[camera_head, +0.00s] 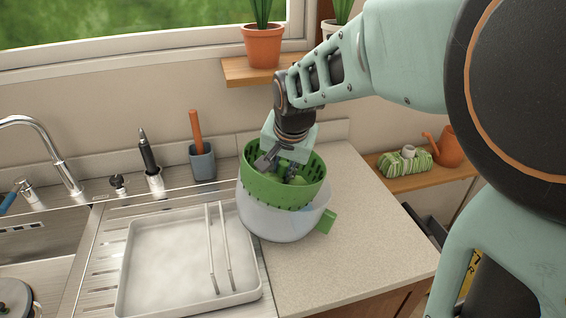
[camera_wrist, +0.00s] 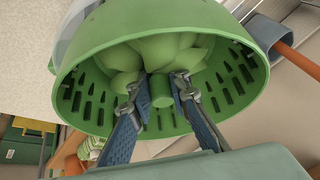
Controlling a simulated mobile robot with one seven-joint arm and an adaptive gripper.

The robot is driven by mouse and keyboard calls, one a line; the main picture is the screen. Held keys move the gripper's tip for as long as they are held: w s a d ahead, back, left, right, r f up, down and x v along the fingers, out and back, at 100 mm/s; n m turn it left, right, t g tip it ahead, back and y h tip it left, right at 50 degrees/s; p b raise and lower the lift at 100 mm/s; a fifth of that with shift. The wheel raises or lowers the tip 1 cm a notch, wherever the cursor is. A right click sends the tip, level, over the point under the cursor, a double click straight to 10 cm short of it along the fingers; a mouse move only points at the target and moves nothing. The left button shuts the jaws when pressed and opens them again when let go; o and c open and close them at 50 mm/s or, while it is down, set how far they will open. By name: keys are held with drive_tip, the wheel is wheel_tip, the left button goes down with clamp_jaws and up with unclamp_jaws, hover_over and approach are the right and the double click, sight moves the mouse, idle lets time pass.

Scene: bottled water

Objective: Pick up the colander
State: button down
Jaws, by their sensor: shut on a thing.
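The green slotted colander (camera_head: 266,188) sits in the mouth of a whitish translucent bowl (camera_head: 285,225) on the counter, its rim tilted and well above the bowl's. In the wrist view the colander (camera_wrist: 105,50) fills the middle. Pale green rounded pieces (camera_wrist: 165,48) lie inside it, with a short green stem-like part near my fingertips. My gripper (camera_head: 283,168) reaches down inside the colander. In the wrist view my gripper (camera_wrist: 172,90) is closed around a green part there; the fingers hide whether it belongs to the pieces or the colander.
A white tray (camera_head: 165,270) with two thin rods lies left of the bowl, beside the sink. A grey cup (camera_head: 203,165) with an orange handle stands behind. A potted plant (camera_head: 263,45) sits on the shelf above. Counter at right front is clear.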

sight(283, 164)
drive_tip(key=shift+r+p, duration=3.5)
drive_tip(key=shift+r, duration=0.5)
drive_tip(key=shift+d, duration=0.15)
